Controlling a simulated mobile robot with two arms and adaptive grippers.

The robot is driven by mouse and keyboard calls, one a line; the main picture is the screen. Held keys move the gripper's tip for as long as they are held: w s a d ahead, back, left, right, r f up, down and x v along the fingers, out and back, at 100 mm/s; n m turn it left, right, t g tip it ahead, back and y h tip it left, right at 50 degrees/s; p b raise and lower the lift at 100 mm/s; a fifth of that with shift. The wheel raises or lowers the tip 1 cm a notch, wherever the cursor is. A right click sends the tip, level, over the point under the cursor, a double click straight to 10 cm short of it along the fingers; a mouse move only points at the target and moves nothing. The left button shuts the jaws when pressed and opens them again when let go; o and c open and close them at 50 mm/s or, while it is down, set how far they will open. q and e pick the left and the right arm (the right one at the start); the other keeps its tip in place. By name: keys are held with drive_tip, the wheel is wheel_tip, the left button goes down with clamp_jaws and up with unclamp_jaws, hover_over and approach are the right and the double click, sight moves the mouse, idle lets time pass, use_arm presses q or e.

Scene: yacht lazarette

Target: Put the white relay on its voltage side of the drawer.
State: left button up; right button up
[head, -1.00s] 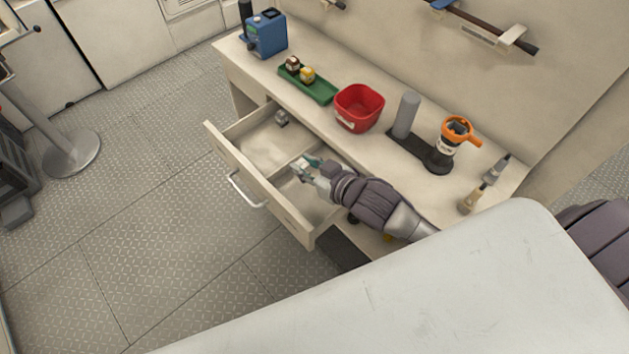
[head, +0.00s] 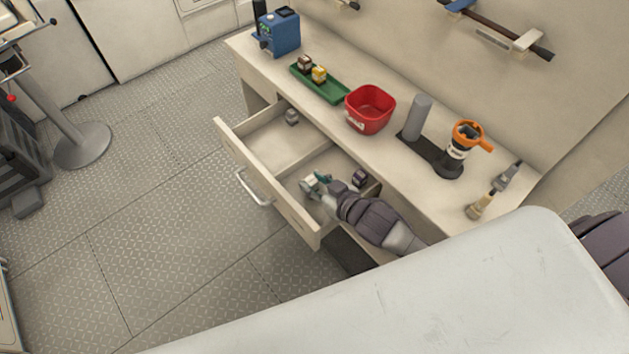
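My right gripper (head: 316,184) reaches from the right into the right compartment of the open drawer (head: 262,180). A small pale block, which looks like the white relay (head: 311,181), shows between its teal fingertips. The fingers look shut on it, but they partly hide it. I cannot tell whether it touches the drawer floor. A dark purple relay (head: 359,178) lies at the back of the right compartment. A grey relay (head: 291,117) lies at the back of the left compartment. A divider separates the two sides. No voltage marking is readable. My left gripper is out of view.
On the bench above stand a green tray (head: 335,93) with a brown relay (head: 305,63) and a yellow relay (head: 319,74), a red bin (head: 370,108), a grey cylinder (head: 418,117) and an orange-topped tool (head: 466,137). The drawer's walls surround my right gripper.

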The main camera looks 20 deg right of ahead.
drive_tip(key=shift+o, duration=0.8)
drive_tip(key=shift+r, duration=0.2)
drive_tip(key=v, duration=1)
drive_tip(key=shift+s+d, duration=0.1)
drive_tip(key=shift+s, duration=0.25)
drive_tip(key=shift+s+d+r, duration=0.2)
drive_tip(key=shift+s+r, duration=0.1)
drive_tip(key=shift+s, duration=0.25)
